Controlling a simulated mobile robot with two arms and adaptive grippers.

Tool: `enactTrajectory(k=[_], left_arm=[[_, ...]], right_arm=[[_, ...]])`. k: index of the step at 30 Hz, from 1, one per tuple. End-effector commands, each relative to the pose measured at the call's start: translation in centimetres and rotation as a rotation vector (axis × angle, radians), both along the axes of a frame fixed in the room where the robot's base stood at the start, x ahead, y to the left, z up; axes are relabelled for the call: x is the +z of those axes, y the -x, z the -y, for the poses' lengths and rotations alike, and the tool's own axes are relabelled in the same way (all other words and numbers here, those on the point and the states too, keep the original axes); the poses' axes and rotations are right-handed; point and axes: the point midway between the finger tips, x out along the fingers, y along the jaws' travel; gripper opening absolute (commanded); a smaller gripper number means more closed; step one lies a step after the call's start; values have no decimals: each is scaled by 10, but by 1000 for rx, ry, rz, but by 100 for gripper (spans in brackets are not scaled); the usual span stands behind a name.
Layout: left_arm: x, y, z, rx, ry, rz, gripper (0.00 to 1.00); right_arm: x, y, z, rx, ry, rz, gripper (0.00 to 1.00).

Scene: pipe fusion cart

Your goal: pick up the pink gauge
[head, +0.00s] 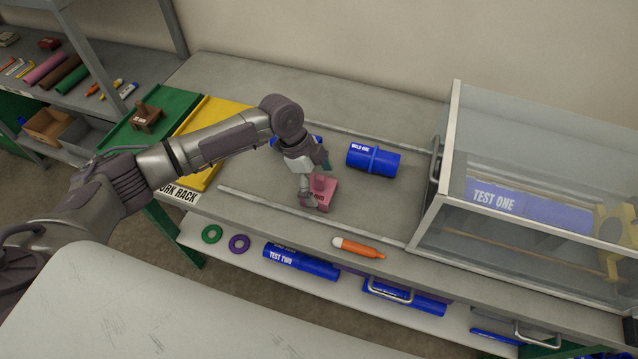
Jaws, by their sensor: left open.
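The pink gauge (326,192) stands on the grey bench top (260,215), between the two rails, with a block-like base and a short knob on top. My left gripper (308,197) is open and reaches down from above at the gauge's left side. Its fingers overlap the gauge in the picture, so I cannot tell whether they touch it. My right gripper does not show.
A blue pipe marked WELD ONE (373,160) lies right of the gauge. An orange marker (358,248) lies near the bench's front edge. A clear-walled case (452,150) with the TEST ONE pipe (530,205) stands at right. Green (178,105) and yellow (215,115) panels lie left.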

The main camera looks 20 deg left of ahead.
Motion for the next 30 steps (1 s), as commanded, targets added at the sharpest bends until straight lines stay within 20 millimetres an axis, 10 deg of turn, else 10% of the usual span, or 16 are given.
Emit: enactTrajectory(k=[12,22,30], left_arm=[[-19,0,8,0,0,1,100],[-18,0,8,0,0,0,46],[-17,0,8,0,0,1,45]], right_arm=[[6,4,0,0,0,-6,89],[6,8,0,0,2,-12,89],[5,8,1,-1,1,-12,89]])
